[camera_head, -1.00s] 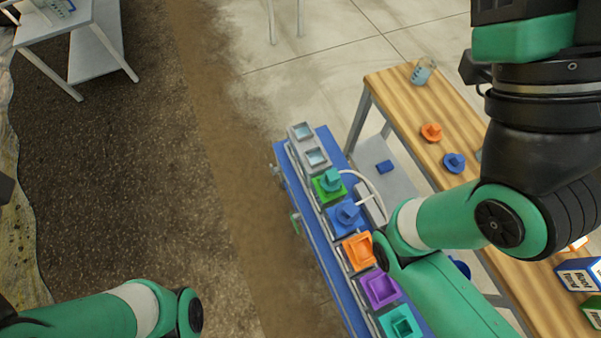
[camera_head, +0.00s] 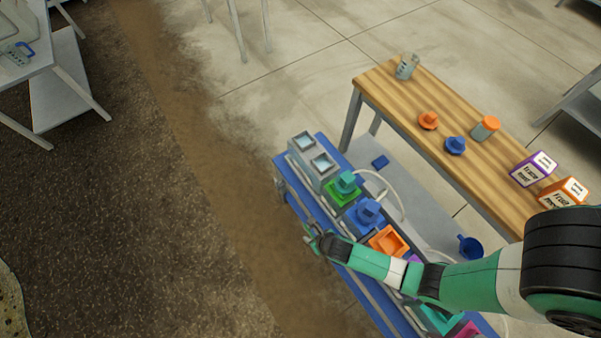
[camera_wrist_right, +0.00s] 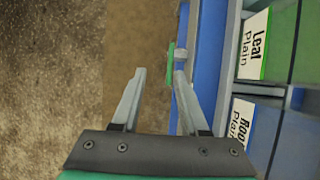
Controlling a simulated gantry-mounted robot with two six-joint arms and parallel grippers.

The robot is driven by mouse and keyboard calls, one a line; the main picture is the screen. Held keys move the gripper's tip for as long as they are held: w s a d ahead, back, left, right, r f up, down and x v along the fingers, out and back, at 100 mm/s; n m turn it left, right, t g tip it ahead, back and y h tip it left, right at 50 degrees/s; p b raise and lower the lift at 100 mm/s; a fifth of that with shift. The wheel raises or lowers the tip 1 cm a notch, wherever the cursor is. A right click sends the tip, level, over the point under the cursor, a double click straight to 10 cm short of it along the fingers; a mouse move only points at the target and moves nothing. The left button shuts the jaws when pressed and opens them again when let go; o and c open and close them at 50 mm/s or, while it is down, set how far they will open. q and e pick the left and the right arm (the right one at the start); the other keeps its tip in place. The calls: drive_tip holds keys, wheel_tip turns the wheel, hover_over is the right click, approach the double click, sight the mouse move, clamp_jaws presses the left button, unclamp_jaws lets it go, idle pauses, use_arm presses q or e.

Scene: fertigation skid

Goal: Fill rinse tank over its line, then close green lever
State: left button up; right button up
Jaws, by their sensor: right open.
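Two grey open tanks (camera_head: 303,141) stand at the far end of the blue skid, with pale liquid surfaces inside; I cannot read which is the rinse tank, nor see a fill line. A green lever (camera_wrist_right: 171,53) on a grey stem shows in the right wrist view, beside the skid's blue side. My right gripper (camera_wrist_right: 160,74) is open and empty, its fingertips just short of the lever, which lies ahead between them. In the head view, the right gripper (camera_head: 316,240) is at the skid's left side, partly covering the lever area. The left gripper is not in view.
A wooden bench (camera_head: 400,98) holds a beaker (camera_head: 407,66), loose caps, a jar (camera_head: 486,128) and boxes. Bare floor lies left of the skid.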

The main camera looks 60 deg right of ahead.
drive_tip(key=s+f, duration=0.2)
drive_tip(key=s, duration=0.3)
drive_tip(key=shift+g, duration=0.4)
drive_tip(key=b+x, duration=0.3)
drive_tip(key=x, duration=0.1)
drive_tip(key=b+x, duration=0.2)
drive_tip(key=x, duration=0.2)
drive_tip(key=b+x, duration=0.3)
drive_tip(key=shift+w+d+f+b, duration=0.25)
drive_tip(key=shift+w+b, duration=0.05)
drive_tip(key=shift+w, duration=0.15)
drive_tip(key=shift+r, duration=0.1)
clamp_jaws()
